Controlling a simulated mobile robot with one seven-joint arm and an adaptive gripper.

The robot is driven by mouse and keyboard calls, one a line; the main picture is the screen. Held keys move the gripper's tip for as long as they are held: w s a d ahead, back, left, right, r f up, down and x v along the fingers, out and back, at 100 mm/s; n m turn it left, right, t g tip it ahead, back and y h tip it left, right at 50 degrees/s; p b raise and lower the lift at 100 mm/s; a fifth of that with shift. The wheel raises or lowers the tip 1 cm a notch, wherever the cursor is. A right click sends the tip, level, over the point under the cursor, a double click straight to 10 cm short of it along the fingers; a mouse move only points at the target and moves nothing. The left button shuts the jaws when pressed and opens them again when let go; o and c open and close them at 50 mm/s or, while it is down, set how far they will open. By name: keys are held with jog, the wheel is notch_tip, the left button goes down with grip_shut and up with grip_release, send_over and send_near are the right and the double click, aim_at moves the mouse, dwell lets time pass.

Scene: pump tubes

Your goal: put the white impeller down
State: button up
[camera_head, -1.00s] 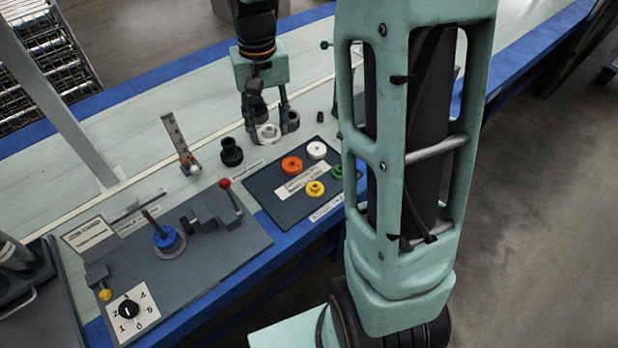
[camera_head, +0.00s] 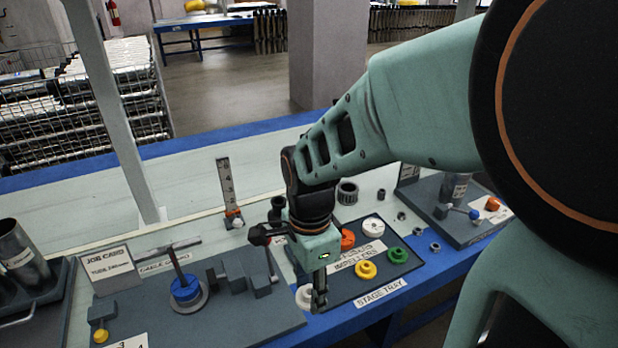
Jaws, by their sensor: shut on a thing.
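My gripper (camera_head: 312,293) points down near the front edge of the bench, beside the left front corner of the stage tray (camera_head: 352,292). It is shut on a white impeller (camera_head: 303,297), partly hidden by the fingers. I cannot tell whether that impeller touches the surface below it. A second white impeller (camera_head: 373,226) sits at the back of the stage tray. An orange impeller (camera_head: 347,239), a yellow one (camera_head: 366,270) and a green one (camera_head: 397,255) share the tray.
Left of my gripper is a dark fixture board with a blue impeller (camera_head: 186,289) around an upright rod and grey blocks (camera_head: 238,272). An upright numbered scale (camera_head: 226,187) stands behind. A dark ring (camera_head: 347,192) and small nuts lie beyond the tray.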

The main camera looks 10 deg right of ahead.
jog(key=w+d+f+b, duration=0.2)
jog(key=w+d+f, duration=0.3)
jog(key=w, duration=0.2)
jog(key=b, duration=0.1)
send_over(331, 286)
jog(key=f, duration=0.3)
jog(key=shift+s+a+f, duration=0.25)
jog(key=shift+f, duration=0.1)
jog(key=shift+w+d+f+b, duration=0.15)
jog(key=shift+w+f+b, duration=0.05)
jog(key=shift+f+b, duration=0.15)
jog(key=shift+w+f+b, duration=0.1)
jog(key=shift+f+b, duration=0.3)
jog(key=shift+f, duration=1.1)
jog(key=shift+f, duration=0.2)
jog(key=o, duration=1.4)
jog(key=shift+o, duration=0.2)
jog(key=shift+r, duration=0.1)
